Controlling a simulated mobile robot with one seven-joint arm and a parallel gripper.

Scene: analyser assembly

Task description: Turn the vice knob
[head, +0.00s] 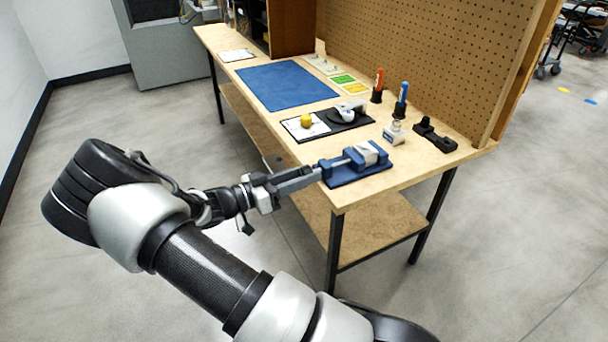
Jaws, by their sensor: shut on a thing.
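The blue vice (349,178) sits at the near front corner of the workbench. A light grey block (367,153) is between its jaws. The vice's screw runs out to the left toward the bench's front edge. My gripper (318,173) reaches in from the left, level with the end of that screw, and is shut on the vice knob. The fingers hide most of the knob, so its turn angle does not show.
A small grey-white device (394,133), black holder (435,136), and red and blue screwdrivers (401,100) stand near the pegboard (430,50). The blue mat (285,85) is clear.

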